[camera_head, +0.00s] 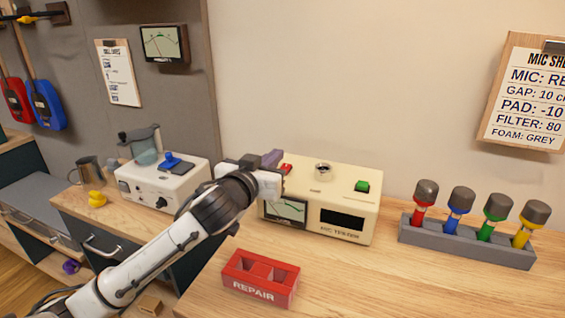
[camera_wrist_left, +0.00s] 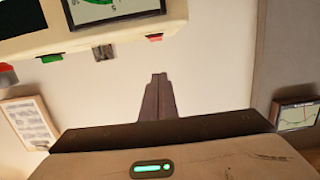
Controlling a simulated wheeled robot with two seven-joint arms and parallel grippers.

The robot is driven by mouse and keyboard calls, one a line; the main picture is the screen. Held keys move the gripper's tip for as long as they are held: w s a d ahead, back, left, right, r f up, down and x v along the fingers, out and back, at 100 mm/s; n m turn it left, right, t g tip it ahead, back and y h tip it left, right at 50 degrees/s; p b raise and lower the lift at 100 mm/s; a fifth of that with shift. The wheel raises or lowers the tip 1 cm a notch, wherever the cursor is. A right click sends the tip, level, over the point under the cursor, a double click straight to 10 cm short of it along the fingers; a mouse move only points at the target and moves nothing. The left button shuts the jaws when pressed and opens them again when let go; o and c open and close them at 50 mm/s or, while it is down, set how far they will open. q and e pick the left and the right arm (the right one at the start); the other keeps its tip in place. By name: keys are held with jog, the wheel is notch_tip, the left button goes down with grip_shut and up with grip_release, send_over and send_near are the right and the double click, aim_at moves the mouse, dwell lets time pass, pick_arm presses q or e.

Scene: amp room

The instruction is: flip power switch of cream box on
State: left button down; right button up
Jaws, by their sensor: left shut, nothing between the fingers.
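The cream box (camera_head: 330,195) stands on the wooden bench, with a dial and a dark display on its front. The box (camera_wrist_left: 130,22) shows along the top of the left wrist view. My left gripper (camera_head: 271,159) is shut and empty by the box's back left corner, close to the red part. Its closed fingers (camera_wrist_left: 158,97) appear apart from the box in the left wrist view.
A white device with a blue part (camera_head: 165,183) stands left of the box. A red REPAIR holder (camera_head: 261,278) sits in front. A grey rack (camera_head: 465,243) with several coloured microphones is on the right. The bench is clear at front right.

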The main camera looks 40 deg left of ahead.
pick_arm(q)
send_over(285, 168)
jog(key=s, duration=0.2)
jog(key=shift+w+d+f, duration=0.1)
jog(key=shift+w+f, duration=0.05)
jog(key=shift+f, duration=0.4)
notch_tip(285, 168, down, 2)
jog(key=shift+f+p, duration=0.15)
jog(key=shift+p, duration=0.15)
jog(key=shift+w+f, duration=0.1)
jog(key=shift+f, duration=0.5)
